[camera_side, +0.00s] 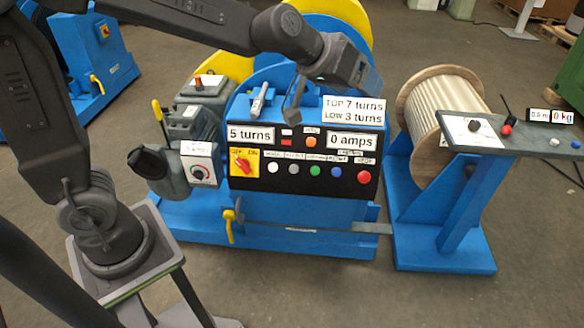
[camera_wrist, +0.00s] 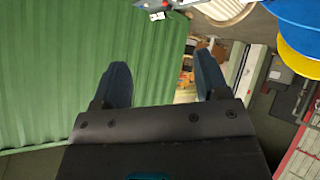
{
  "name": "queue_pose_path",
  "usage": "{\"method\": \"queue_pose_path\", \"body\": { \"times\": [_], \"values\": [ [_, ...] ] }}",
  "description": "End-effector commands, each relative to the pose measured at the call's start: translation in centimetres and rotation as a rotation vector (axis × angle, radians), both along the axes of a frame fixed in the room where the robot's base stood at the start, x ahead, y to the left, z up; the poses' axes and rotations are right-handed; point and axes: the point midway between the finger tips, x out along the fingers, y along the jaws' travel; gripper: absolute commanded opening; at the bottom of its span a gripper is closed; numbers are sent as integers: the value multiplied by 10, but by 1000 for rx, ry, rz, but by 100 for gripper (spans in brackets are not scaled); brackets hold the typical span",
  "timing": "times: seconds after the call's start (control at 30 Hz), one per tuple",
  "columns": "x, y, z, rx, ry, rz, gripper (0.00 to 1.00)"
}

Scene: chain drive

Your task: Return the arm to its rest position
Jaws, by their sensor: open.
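My gripper (camera_side: 291,103) hangs in front of the top of the blue machine, just above its black control panel (camera_side: 307,162). In the wrist view my gripper (camera_wrist: 163,82) shows two dark fingers spread apart with nothing between them. The arm reaches across from a stand at the left. The panel carries signs reading 5 turns and 0 amps, a yellow plate with a red switch (camera_side: 242,163), and a row of coloured buttons. A small grey lever (camera_side: 259,98) stands on the machine beside the gripper; I cannot tell whether they touch.
A wooden spool (camera_side: 440,105) of pale rope stands on a blue frame at the right, with a grey control shelf (camera_side: 480,132). A motor (camera_side: 195,110) sits left of the panel. Yellow wheels rise behind. In the wrist view a green corrugated wall (camera_wrist: 80,75) fills the left.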

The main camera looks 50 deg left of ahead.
Motion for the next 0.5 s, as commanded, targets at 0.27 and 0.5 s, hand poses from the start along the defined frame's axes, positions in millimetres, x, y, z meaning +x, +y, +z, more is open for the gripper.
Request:
{"method": "queue_pose_path", "body": {
  "times": [0.27,0.5],
  "values": [
    [-140,47,1,159,174,-73,68],
    [-224,81,-26,290,317,-40,68]
  ]
}}
